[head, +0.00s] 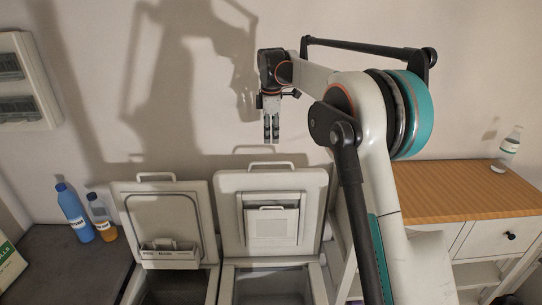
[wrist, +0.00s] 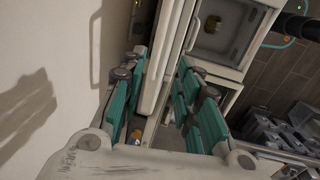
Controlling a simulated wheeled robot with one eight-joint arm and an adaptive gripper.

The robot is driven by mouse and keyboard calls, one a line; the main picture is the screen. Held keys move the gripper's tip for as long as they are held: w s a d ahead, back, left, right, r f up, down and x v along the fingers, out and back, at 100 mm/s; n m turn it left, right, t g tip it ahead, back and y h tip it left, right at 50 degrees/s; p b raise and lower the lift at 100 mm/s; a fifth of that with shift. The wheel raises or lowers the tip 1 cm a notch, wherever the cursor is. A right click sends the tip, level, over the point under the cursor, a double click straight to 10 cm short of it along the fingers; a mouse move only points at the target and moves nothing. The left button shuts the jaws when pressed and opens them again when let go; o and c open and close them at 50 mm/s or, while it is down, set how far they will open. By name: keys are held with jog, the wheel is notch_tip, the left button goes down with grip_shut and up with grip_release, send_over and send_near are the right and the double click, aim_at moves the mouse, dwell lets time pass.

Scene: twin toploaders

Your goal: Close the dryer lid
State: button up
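Two white top-loading machines stand side by side against the wall, both with lids raised upright. The left lid (head: 165,222) has a handle loop on top and a small tray on its inner face. The right lid (head: 270,185) is larger, with a handle loop (head: 271,164) on its top edge and a square panel inside. I cannot read which machine is the dryer. My gripper (head: 271,141) points down, above the right lid's handle and apart from it. In the wrist view, its green fingers (wrist: 160,105) are spread and empty, with a raised lid's edge (wrist: 163,60) beyond them.
A blue bottle (head: 74,212) and an amber bottle (head: 102,218) stand on the dark counter (head: 65,262) at left. A wood-topped cabinet (head: 455,190) at right carries a clear bottle (head: 507,150). A wall box (head: 27,82) hangs at far left.

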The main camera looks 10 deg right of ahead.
jog(key=f, duration=0.3)
jog(key=w+f+p, duration=0.1)
jog(key=f, duration=0.3)
jog(key=f+p, duration=0.1)
jog(key=f, duration=0.3)
jog(key=shift+w+d+f, duration=0.15)
jog(key=shift+w+d, duration=0.05)
jog(key=shift+w, duration=0.15)
grip_shut()
